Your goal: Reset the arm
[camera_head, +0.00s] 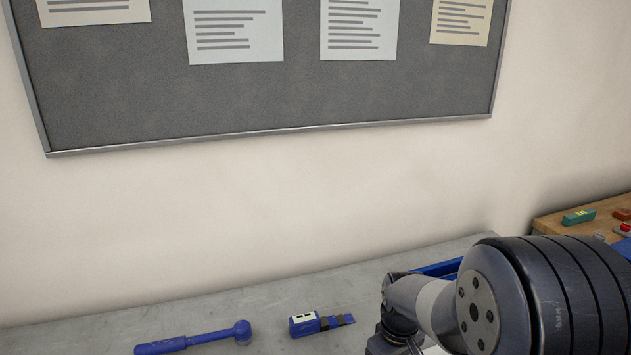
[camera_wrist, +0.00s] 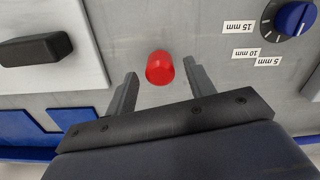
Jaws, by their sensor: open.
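My gripper (camera_wrist: 158,88) shows in the wrist view with its two dark fingers spread apart and nothing between them. A red round button (camera_wrist: 160,68) on a grey metal panel (camera_wrist: 140,25) lies just beyond the fingertips, in line with the gap. I cannot tell whether anything touches it. In the head view my arm fills the lower right, and my gripper is hidden there.
A blue knob (camera_wrist: 296,18) with millimetre labels and a black handle (camera_wrist: 38,49) are on the panel side. A blue tool (camera_head: 195,338) and a blue device (camera_head: 320,323) lie on the grey bench (camera_head: 90,325). A wooden surface (camera_head: 590,207) holds small items.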

